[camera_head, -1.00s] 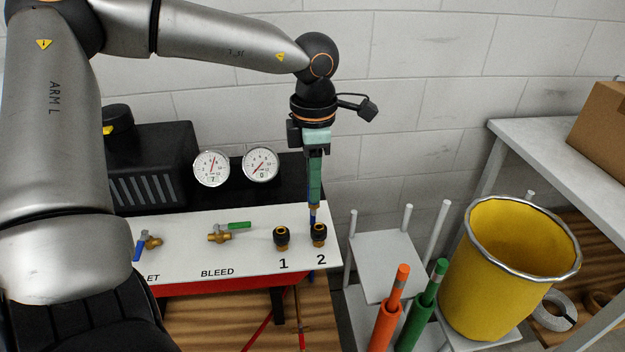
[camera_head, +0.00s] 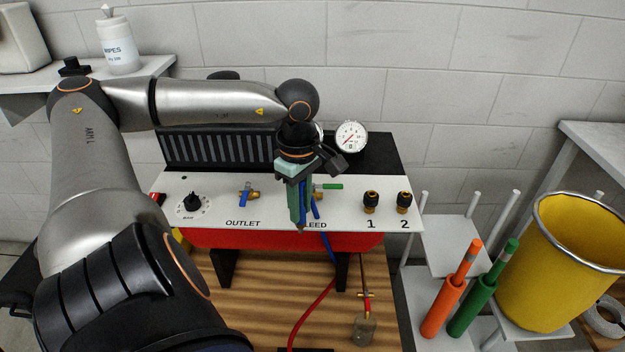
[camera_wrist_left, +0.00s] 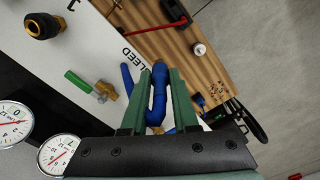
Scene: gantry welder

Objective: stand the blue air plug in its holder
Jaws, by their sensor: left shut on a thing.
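My left gripper (camera_head: 298,222) hangs pointing down in front of the white panel's lettering, above the wooden bench. Its green fingers also show in the left wrist view (camera_wrist_left: 156,75), shut on the blue air plug (camera_wrist_left: 158,95). The plug and its blue hose run between and behind the fingers. In the head view the fingers hide most of the plug, and a little blue hose (camera_head: 325,240) shows beside them. Black-and-brass couplings 1 (camera_head: 371,201) and 2 (camera_head: 404,202) on the panel are empty. I cannot pick out a blue holder. My right gripper is out of view.
The outlet valve (camera_head: 249,196) and the green-handled bleed valve (camera_head: 328,187) are close to the gripper. Orange (camera_head: 446,300) and green (camera_head: 475,302) tubes stand on a low rack beside a yellow bin (camera_head: 555,270). A red hose (camera_head: 312,315) crosses the bench.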

